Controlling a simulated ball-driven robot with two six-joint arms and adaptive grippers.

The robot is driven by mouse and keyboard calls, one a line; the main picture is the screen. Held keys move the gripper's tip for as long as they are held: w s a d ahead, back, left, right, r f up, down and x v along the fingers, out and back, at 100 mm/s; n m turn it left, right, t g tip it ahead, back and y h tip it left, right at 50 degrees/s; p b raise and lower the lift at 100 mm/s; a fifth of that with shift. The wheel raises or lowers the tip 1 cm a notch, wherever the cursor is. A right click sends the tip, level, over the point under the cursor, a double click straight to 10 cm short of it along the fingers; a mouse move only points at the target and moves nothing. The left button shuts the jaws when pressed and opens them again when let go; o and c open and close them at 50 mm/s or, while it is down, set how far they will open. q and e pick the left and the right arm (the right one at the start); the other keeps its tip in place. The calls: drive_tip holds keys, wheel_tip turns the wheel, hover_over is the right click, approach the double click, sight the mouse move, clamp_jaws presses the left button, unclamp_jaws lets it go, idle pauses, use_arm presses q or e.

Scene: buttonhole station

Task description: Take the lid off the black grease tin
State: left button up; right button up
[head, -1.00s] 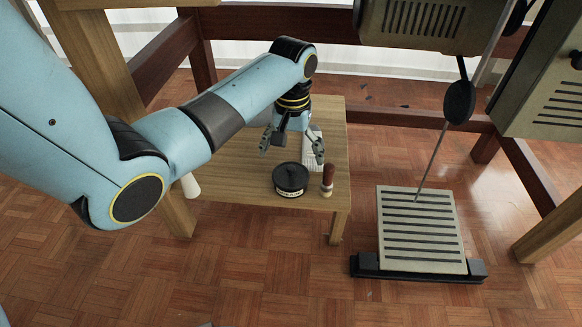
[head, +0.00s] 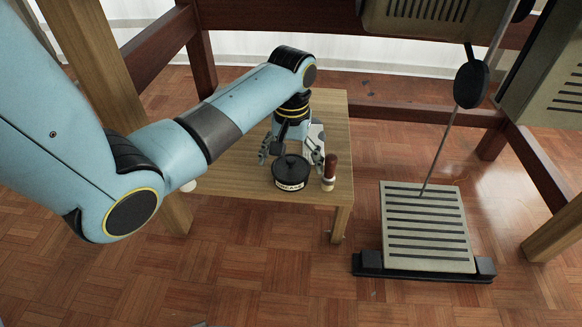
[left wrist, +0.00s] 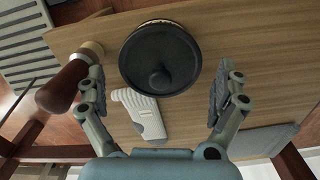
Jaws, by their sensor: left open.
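The black grease tin (head: 291,184) stands upright on the small wooden table, with a pale label band on its side. Its black lid (head: 291,168) is on it and has a round knob in the middle. In the left wrist view the lid (left wrist: 160,57) shows from above, with the knob toward the gripper. My left gripper (head: 290,158) is open and empty, its fingers spread just behind and above the tin. In the left wrist view the fingers (left wrist: 158,95) lie to either side, apart from the lid. My right gripper is not in view.
A brown-handled tool (head: 329,171) stands close to the right of the tin. A white ribbed object (left wrist: 142,113) lies behind the tin on the wooden table (head: 235,185). A slatted treadle (head: 428,228) is on the floor to the right. The table's left part is clear.

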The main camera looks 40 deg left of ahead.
use_arm(q)
drive_tip(key=c, duration=0.7)
drive_tip(key=shift+o, duration=0.2)
drive_tip(key=shift+r, duration=0.15)
